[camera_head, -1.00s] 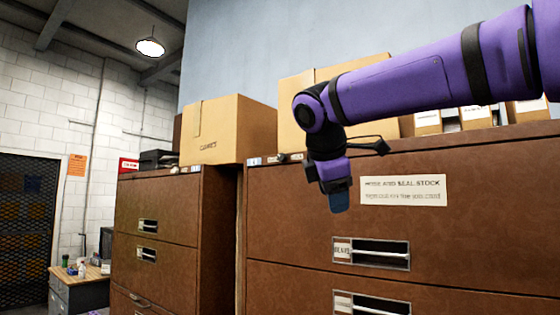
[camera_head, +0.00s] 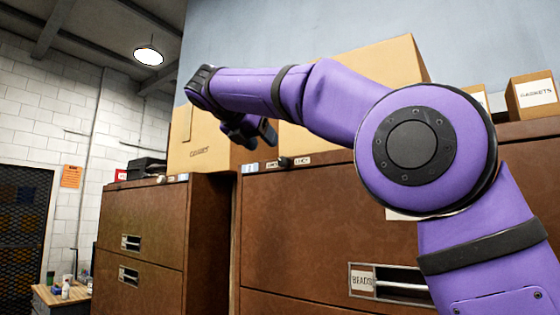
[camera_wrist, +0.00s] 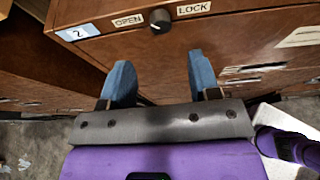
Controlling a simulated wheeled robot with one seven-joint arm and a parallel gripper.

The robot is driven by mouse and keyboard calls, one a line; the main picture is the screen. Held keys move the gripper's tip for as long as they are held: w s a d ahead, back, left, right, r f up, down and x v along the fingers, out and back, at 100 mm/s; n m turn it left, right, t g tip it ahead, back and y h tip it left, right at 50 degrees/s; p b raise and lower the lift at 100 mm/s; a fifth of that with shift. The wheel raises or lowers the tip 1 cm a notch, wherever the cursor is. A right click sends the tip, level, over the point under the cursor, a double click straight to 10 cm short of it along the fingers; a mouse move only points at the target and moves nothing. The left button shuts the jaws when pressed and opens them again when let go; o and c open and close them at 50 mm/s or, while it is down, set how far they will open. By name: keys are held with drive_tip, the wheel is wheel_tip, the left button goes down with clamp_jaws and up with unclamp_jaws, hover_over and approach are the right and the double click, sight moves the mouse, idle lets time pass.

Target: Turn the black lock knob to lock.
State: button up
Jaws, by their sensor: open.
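The black lock knob (camera_wrist: 160,20) sits on the top front edge of a brown cabinet, between an OPEN label (camera_wrist: 128,20) on its left and a LOCK label (camera_wrist: 194,8) on its right. In the head view the knob (camera_head: 284,162) is a small dark spot on the cabinet's top edge. My gripper (camera_wrist: 160,78) is open and empty in the wrist view, its two blue fingers apart. The knob lies beyond the fingertips, about centred between them, and is not touched. In the head view my gripper (camera_head: 256,132) is above and left of the knob. Which way the knob points is unclear.
The brown cabinet (camera_head: 290,220) has a number 2 label (camera_wrist: 77,32) at its corner. Another brown cabinet (camera_head: 150,215) stands to the left across a gap. Cardboard boxes (camera_head: 205,140) stand on the cabinets. My arm covers much of the right side.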

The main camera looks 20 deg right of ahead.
sight(281, 160)
drive_tip(key=x, duration=0.8)
drive_tip(key=shift+w+d+f, duration=0.15)
drive_tip(key=shift+d, duration=0.1)
drive_tip(key=c, duration=0.9)
